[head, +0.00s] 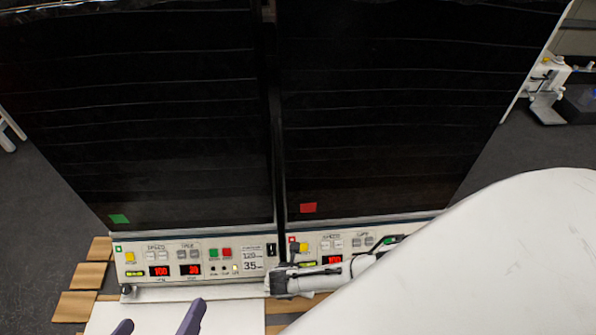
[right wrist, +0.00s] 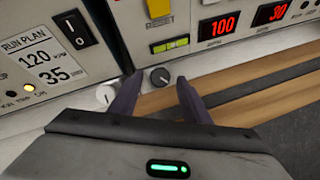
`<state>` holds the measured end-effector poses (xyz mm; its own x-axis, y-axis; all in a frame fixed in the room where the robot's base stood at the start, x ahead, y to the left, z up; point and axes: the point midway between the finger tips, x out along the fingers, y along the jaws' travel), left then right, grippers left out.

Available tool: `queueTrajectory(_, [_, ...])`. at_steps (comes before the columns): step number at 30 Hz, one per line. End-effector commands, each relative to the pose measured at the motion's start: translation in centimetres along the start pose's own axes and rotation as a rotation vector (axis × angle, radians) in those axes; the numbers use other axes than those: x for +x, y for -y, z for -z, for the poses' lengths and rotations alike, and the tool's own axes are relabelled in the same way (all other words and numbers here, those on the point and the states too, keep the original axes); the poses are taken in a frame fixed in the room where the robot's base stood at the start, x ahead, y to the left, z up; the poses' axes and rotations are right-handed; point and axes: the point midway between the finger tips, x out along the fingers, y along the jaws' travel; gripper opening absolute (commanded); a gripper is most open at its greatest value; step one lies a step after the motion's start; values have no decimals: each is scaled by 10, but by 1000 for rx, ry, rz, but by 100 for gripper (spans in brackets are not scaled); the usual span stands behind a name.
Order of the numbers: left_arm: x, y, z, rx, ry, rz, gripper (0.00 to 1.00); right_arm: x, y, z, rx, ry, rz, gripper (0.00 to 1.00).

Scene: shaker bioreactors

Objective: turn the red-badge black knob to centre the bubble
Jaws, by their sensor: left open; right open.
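The black knob (right wrist: 160,77) sits at the lower left corner of the right cabinet's panel, the one with the red badge (head: 308,207). In the right wrist view my right gripper (right wrist: 159,79) is open, with one dark purple finger on each side of the knob; I cannot tell whether they touch it. The yellow-green bubble vial (right wrist: 170,45) is just above the knob; the bubble's exact place is too small to tell. In the head view my right arm covers the knob. My left gripper (head: 157,322) is open and empty at the bottom edge.
A white knob (right wrist: 106,95) is close to the left finger of my right gripper. The left cabinet has a green badge (head: 119,218) and its own black knob (head: 127,290). A wooden slatted surface (head: 78,306) lies below. My right arm fills the lower right.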

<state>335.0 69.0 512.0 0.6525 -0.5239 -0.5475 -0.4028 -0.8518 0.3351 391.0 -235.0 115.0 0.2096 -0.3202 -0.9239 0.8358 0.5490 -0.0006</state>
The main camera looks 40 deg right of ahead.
Motion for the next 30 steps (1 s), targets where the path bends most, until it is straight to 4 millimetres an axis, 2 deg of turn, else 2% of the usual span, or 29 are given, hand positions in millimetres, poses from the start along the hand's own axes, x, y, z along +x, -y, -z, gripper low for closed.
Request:
queueTrajectory(9, [-1, -2, 2, -3, -9, -7, 100, 2, 0, 0, 1, 0, 0, 43])
queueTrajectory(17, [-1, -2, 2, -2, -8, -6, 100, 2, 0, 0, 1, 0, 0, 2])
queueTrajectory(30, [-2, 0, 2, 4, 4, 5, 100, 1, 2, -1, -91, 0, -38, 2])
